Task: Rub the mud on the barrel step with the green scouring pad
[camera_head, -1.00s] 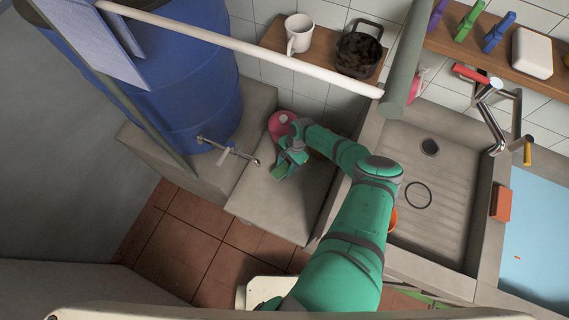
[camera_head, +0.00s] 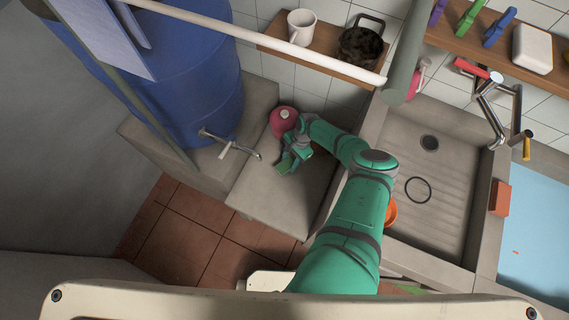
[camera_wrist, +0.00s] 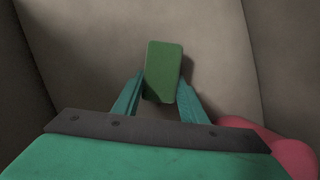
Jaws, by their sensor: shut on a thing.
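My gripper (camera_head: 287,163) is over the grey barrel step (camera_head: 283,208) beside the blue barrel, with its fingers pointing down. In the wrist view my gripper (camera_wrist: 160,100) is shut on the green scouring pad (camera_wrist: 163,70), which sits between the two fingertips. The pad is close to the step's surface (camera_wrist: 100,45); I cannot tell whether it touches. No mud shows on the visible part of the step; the area under the pad and gripper is hidden.
A pink-red round container (camera_head: 283,120) stands right behind my gripper and shows at the wrist view's lower right (camera_wrist: 270,145). The barrel tap (camera_head: 230,148) juts out left of my gripper. The sink (camera_head: 425,190) lies to the right. The step's front is clear.

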